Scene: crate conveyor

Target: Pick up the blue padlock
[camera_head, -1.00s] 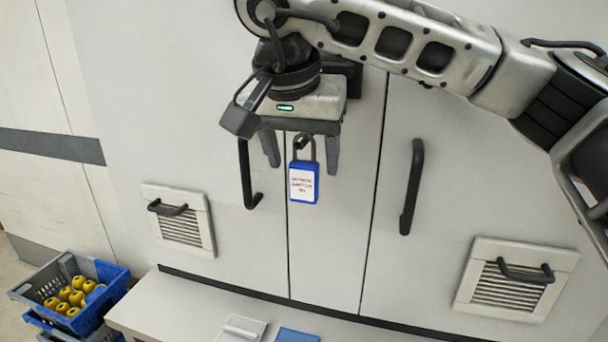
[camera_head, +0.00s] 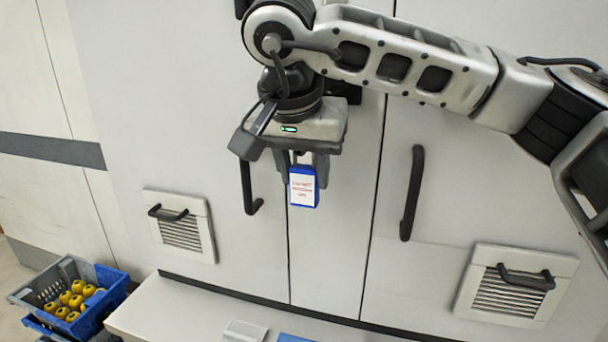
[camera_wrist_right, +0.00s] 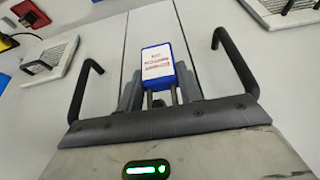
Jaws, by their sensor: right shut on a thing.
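The blue padlock (camera_head: 303,188) has a white label with red print and hangs upright in front of the grey cabinet doors. It also shows in the right wrist view (camera_wrist_right: 158,63), with its two metal shackle legs between the fingers. My right gripper (camera_head: 298,178) points down and is shut on the padlock, one finger on each side; in the wrist view the fingers (camera_wrist_right: 160,92) press close beside it. The top of the shackle is hidden by the gripper, so I cannot tell whether it still hangs on its dark holder. My left gripper is not in view.
Black door handles stand left (camera_head: 248,190) and right (camera_head: 412,195) of the padlock, the left one close to the gripper. Vent panels (camera_head: 181,232) (camera_head: 515,285) are lower down. A ledge (camera_head: 150,310) runs below. A crate (camera_head: 112,285) with yellow fruit stands at lower left.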

